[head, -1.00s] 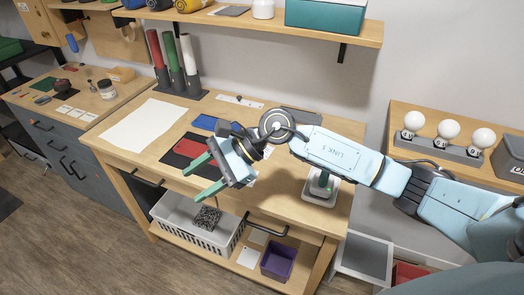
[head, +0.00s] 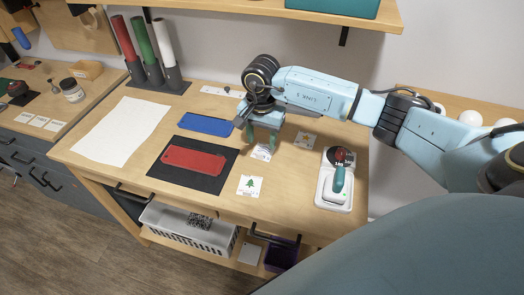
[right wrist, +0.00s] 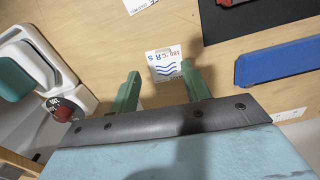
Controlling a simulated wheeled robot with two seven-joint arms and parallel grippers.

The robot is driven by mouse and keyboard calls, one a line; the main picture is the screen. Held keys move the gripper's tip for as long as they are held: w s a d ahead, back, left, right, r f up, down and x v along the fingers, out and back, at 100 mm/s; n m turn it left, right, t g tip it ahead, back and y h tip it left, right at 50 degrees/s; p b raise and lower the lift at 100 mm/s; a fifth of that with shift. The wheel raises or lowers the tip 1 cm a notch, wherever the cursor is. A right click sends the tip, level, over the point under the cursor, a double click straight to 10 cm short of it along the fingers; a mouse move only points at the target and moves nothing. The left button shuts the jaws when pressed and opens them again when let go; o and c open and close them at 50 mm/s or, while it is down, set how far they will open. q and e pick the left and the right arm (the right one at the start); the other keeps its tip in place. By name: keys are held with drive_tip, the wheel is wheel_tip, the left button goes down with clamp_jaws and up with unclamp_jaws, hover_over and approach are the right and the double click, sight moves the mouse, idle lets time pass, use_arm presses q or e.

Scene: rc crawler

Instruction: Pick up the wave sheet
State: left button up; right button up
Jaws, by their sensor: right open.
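The wave sheet (right wrist: 165,66) is a small white card with blue wavy lines and some red and blue print. It lies flat on the wooden table, between and just beyond my finger tips in the right wrist view. In the head view the wave sheet (head: 262,153) shows partly, below my fingers. My right gripper (head: 261,146) points down over it, open and empty. Its two green fingers also show in the right wrist view (right wrist: 160,73), one toward each side of the sheet. I cannot tell the exact height above the table. My left gripper is not in view.
A white device with a green handle (head: 335,183) stands right. A red plate (head: 194,160) on a black mat (head: 208,185), a blue plate (head: 206,124) and white cloth (head: 120,132) lie left.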

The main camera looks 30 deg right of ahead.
sight(259, 159)
drive_tip(key=shift+f, duration=0.35)
drive_tip(key=shift+s+a+f, duration=0.1)
drive_tip(key=shift+a+f, duration=0.1)
drive_tip(key=shift+f, duration=0.55)
drive_tip(key=f, duration=0.3)
drive_tip(key=shift+a+f, duration=0.2)
drive_tip(key=shift+f, duration=0.2)
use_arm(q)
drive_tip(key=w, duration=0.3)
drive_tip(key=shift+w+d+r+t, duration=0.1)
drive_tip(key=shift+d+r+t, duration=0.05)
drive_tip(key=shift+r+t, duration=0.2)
use_arm(e)
clamp_jaws()
